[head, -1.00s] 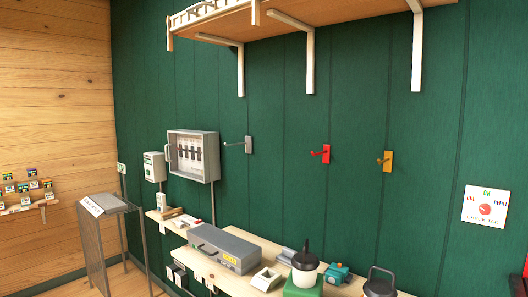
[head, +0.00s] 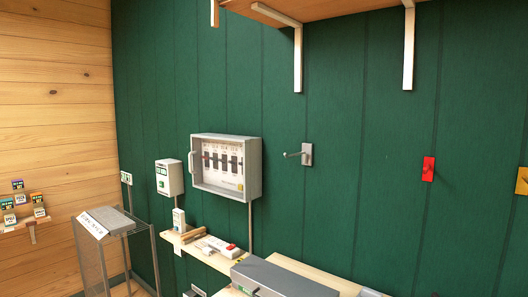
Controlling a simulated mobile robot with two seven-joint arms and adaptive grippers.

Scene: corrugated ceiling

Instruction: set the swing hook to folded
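A grey wall hook (head: 307,154) is on the green wall right of the breaker box. Its thin arm sticks out from its plate, pointing left in the picture. A red hook (head: 428,169) is further right, its short peg seen nearly end-on. A yellow hook (head: 522,181) is cut by the right edge. Which of these is the swing hook I cannot tell for sure; the grey one has the longest arm. Neither of my grippers is in view.
A grey breaker box (head: 254,168) and a white box (head: 169,177) are on the wall. Below is a wooden shelf (head: 205,257) with small items, and a grey case (head: 285,279). A mesh stand (head: 127,251) stands at left. An overhead shelf (head: 345,12) is at top right.

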